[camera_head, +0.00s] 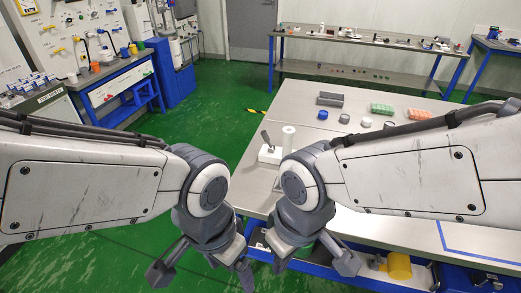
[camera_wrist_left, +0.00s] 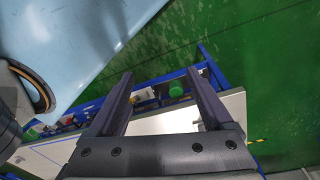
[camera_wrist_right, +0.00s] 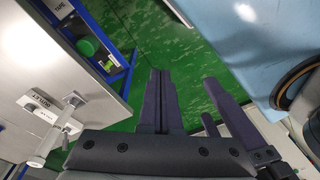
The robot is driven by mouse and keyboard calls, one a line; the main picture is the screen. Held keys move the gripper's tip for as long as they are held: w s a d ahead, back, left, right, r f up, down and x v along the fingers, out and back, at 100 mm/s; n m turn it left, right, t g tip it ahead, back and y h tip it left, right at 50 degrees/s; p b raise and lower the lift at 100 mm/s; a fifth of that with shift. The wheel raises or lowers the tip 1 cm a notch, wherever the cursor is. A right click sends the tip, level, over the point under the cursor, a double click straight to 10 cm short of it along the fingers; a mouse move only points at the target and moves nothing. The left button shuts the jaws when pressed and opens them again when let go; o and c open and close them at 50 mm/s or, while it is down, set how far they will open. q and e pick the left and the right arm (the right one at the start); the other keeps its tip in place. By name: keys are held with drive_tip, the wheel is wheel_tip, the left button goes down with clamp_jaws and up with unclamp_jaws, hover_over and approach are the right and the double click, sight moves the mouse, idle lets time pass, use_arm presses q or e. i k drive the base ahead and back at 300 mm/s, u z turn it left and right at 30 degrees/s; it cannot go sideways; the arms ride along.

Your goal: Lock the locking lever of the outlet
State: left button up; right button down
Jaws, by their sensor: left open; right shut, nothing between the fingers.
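The outlet fitting, a white block (camera_head: 269,155), stands on the grey table near its left edge in the head view. Its grey locking lever (camera_head: 265,138) tilts up and to the left. A white upright cylinder (camera_head: 288,138) stands beside it. In the right wrist view a block labelled OUTLET (camera_wrist_right: 34,104) and a grey lever-like part (camera_wrist_right: 70,110) show at the left, apart from my fingers. My right gripper (camera_wrist_right: 161,75) is shut and empty. My left gripper (camera_wrist_left: 162,80) is open and empty. Both hang low at the table's near side, away from the lever.
Green floor is free to the left.

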sight(264, 134)
drive_tip(key=u, duration=0.15)
drive_tip(key=k, duration=0.4)
drive_tip(key=u, duration=0.6)
drive_tip(key=k, duration=0.95)
drive_tip(key=i, duration=0.45)
drive_tip(key=z, duration=0.45)
drive_tip(key=i, duration=1.4)
drive_tip(key=u, duration=0.75)
